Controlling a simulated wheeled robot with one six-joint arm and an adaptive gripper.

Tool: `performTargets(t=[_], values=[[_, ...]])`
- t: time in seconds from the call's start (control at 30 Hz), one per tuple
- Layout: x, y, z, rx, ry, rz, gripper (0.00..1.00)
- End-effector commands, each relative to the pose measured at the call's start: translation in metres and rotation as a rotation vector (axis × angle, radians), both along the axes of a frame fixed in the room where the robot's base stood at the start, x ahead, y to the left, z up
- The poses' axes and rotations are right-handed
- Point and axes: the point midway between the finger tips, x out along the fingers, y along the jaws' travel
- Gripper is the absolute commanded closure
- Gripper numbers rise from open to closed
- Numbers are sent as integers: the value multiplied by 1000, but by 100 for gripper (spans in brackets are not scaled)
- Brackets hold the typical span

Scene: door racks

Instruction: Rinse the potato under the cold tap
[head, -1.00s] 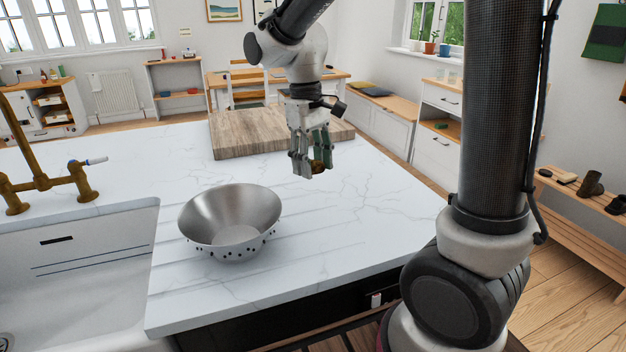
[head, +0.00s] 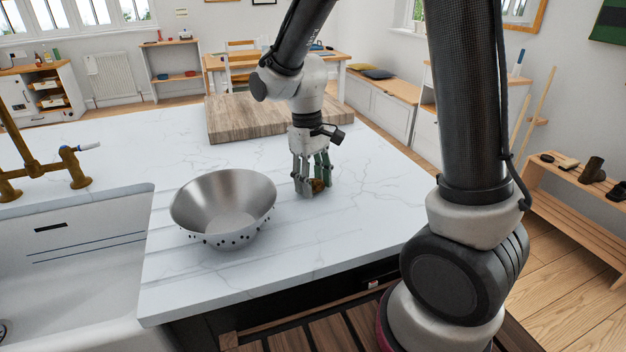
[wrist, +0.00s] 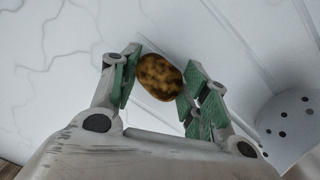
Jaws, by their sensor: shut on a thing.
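The potato (wrist: 159,77) is brown and mottled, held between the green-padded fingertips of my gripper (wrist: 156,84) in the wrist view. In the head view, my gripper (head: 311,187) is low over the worktop, right of the colander, and the potato (head: 318,186) shows partly behind the fingers. I cannot tell whether the potato touches the worktop. The brass tap (head: 40,170) stands at the left behind the sink (head: 95,240). Its visible handle (head: 88,147) has a blue end. The spout's end is out of view.
A metal colander (head: 223,208) stands on the white worktop (head: 330,230) between the sink and my gripper. It also shows at the right of the wrist view (wrist: 288,122). A wooden board (head: 235,120) lies behind my gripper. The worktop's right part is clear.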

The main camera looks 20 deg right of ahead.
Motion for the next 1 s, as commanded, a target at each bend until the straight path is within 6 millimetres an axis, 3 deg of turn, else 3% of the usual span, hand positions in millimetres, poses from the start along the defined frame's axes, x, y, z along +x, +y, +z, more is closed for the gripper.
performTargets(t=[0.17,0.2,0.3,0.73,1.0], values=[[0,0,-3,0,1,0,73],[0,0,-3,0,0,0,51],[0,0,-3,0,0,0,33],[2,1,6,2,-4,0,33],[8,4,61,2,-7,0,33]])
